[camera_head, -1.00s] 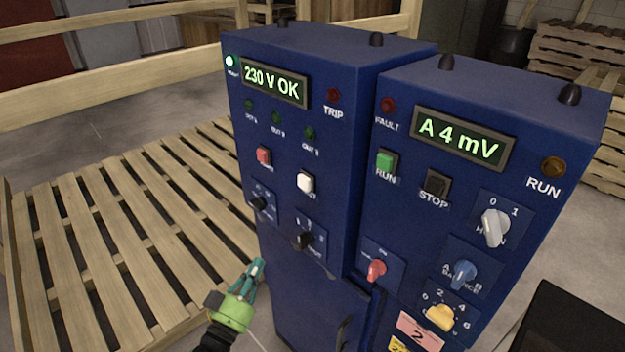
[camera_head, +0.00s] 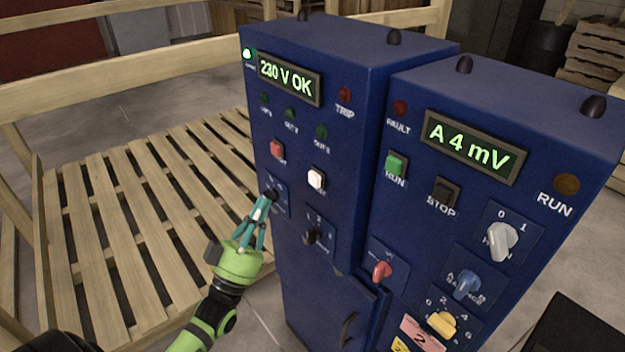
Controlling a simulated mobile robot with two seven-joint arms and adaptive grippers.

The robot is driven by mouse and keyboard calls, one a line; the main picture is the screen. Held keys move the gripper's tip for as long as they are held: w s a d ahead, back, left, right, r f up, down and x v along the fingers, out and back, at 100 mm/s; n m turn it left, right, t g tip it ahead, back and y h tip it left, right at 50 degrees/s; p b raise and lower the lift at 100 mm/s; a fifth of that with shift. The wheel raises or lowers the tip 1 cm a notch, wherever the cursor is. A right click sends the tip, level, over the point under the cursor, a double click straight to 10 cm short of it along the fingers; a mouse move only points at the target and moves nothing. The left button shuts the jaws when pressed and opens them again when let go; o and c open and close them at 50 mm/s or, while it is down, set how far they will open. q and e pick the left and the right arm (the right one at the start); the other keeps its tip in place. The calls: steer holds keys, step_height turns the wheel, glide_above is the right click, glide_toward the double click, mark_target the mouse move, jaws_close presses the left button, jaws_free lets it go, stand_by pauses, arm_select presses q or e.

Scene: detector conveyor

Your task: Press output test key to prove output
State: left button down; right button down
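The left blue cabinet (camera_head: 355,150) carries a lit display (camera_head: 290,80) reading "230 V OK". Below it are three dark green lamps (camera_head: 290,113), a red key (camera_head: 277,149) and a white key (camera_head: 317,179), its label too blurred to read surely. Two black selector knobs sit lower: a left one (camera_head: 272,194) and a right one (camera_head: 312,236). My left gripper (camera_head: 267,200) has teal fingers with their tips at the left knob, below the red key. I cannot tell whether they touch it or how far they are parted. My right gripper is not in view.
The right blue cabinet (camera_head: 565,125) shows "A 4 mV", with a green RUN key (camera_head: 396,165), a black STOP key (camera_head: 445,191) and several coloured knobs. A wooden slatted pallet (camera_head: 110,240) lies at the left, with wooden rails (camera_head: 130,75) behind. A dark box (camera_head: 570,325) stands lower right.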

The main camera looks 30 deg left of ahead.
arm_select(q)
steer(key=b, duration=0.3)
glide_toward(311, 174)
steer(key=shift+w+a+r, duration=0.1)
steer(key=shift+w+r, duration=0.45)
steer(key=shift+r, duration=0.25)
steer(key=shift+w+a+r, duration=0.1)
steer(key=shift+w+r, duration=0.45)
steer(key=shift+r, duration=0.25)
steer(key=shift+w+a+r, duration=0.1)
steer(key=shift+w+r, duration=0.45)
steer(key=shift+r, duration=0.2)
steer(key=shift+w+d, duration=0.1)
steer(key=shift+w, duration=0.05)
steer(key=shift+w+d, duration=0.1)
steer(key=shift+w, duration=0.15)
steer(key=shift+w+d, duration=0.2)
steer(key=shift+w, duration=0.25)
steer(key=shift+s+a, duration=0.1)
steer(key=shift+s, duration=0.05)
steer(key=shift+s+a, duration=0.3)
steer(key=shift+s, duration=0.4)
